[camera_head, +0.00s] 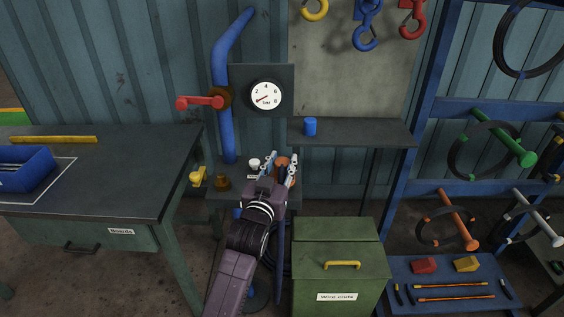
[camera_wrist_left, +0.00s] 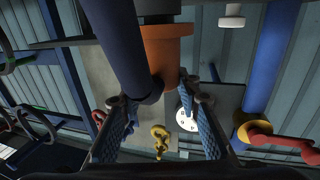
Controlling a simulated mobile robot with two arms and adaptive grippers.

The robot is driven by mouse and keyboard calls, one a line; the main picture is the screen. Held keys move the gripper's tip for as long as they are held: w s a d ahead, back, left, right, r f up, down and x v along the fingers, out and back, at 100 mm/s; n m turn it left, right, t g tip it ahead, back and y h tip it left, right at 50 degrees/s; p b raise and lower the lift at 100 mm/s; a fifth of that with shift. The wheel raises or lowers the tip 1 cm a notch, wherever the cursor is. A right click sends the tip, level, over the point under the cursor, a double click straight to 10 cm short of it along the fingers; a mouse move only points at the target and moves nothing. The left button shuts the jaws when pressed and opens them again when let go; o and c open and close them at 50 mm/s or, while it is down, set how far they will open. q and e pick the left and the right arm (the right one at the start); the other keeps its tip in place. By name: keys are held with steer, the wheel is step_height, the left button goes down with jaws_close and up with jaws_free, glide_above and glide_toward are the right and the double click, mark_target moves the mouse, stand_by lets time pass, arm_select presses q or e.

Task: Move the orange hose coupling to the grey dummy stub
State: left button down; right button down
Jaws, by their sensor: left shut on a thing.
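The orange hose coupling (camera_head: 282,161) is between the fingers of my left gripper (camera_head: 280,166) above the small shelf. It also shows in the left wrist view (camera_wrist_left: 165,48), upright with a dark part at one end. My left gripper's fingers (camera_wrist_left: 162,108) are shut on it. A pale grey stub (camera_head: 254,163), which looks like the dummy stub, stands just left of the gripper, apart from the coupling. It also shows in the left wrist view (camera_wrist_left: 232,18). The coupling's lower part is hidden by my gripper in the head view. My right gripper is not in view.
A brass fitting (camera_head: 222,183) and yellow valve (camera_head: 198,176) are to the left. A blue pipe (camera_head: 226,130) with a red lever (camera_head: 200,102) rises behind, beside a gauge (camera_head: 265,95). A green bin (camera_head: 338,285) stands front right.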

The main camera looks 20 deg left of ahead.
arm_select(q)
steer(key=shift+f, duration=0.45)
steer(key=c, duration=1.4)
jaws_free()
steer(key=shift+o, duration=0.2)
steer(key=shift+f, duration=0.1)
